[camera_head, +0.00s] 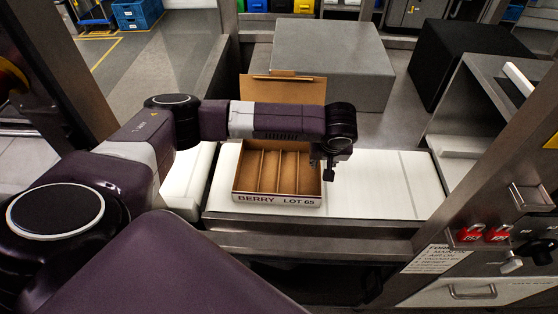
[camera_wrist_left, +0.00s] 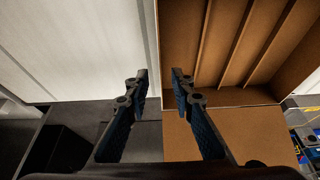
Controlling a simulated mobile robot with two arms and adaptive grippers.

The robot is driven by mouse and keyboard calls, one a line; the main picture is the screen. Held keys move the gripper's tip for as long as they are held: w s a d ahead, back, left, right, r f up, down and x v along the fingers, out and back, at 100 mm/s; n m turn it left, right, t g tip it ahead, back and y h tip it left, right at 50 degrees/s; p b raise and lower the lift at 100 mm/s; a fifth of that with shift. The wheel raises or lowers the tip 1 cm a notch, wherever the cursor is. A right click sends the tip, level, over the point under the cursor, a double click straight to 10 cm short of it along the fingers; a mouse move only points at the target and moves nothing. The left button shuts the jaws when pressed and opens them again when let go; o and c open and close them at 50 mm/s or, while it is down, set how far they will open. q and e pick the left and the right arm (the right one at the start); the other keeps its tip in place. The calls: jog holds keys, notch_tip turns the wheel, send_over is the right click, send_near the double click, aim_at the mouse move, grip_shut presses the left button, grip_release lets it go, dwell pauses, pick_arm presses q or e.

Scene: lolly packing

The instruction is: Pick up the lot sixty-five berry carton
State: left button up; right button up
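The berry carton (camera_head: 271,200) stands on the white belt, its front marked "BERRY LOT 65". It is brown inside with long dividers, its lid flap stands up at the back, and the compartments I can see look empty. My left arm reaches across behind it. My left gripper (camera_head: 330,170) points down at the carton's right wall. In the left wrist view the carton (camera_wrist_left: 240,130) fills the right side; my left gripper (camera_wrist_left: 160,75) is open there, its fingertips on either side of the wall's edge. Contact cannot be told. My right gripper is not in view.
The white belt (camera_head: 390,185) is clear to the right of the carton. A grey box (camera_head: 335,60) and a black box (camera_head: 460,65) stand behind. A metal housing (camera_head: 470,110) stands at right, with a control panel having red switches (camera_head: 483,233) nearer.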

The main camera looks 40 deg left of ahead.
pick_arm(q)
jog(key=shift+p+x, duration=0.3)
jog(key=shift+x, duration=1.7)
jog(key=shift+s, duration=0.15)
grip_shut()
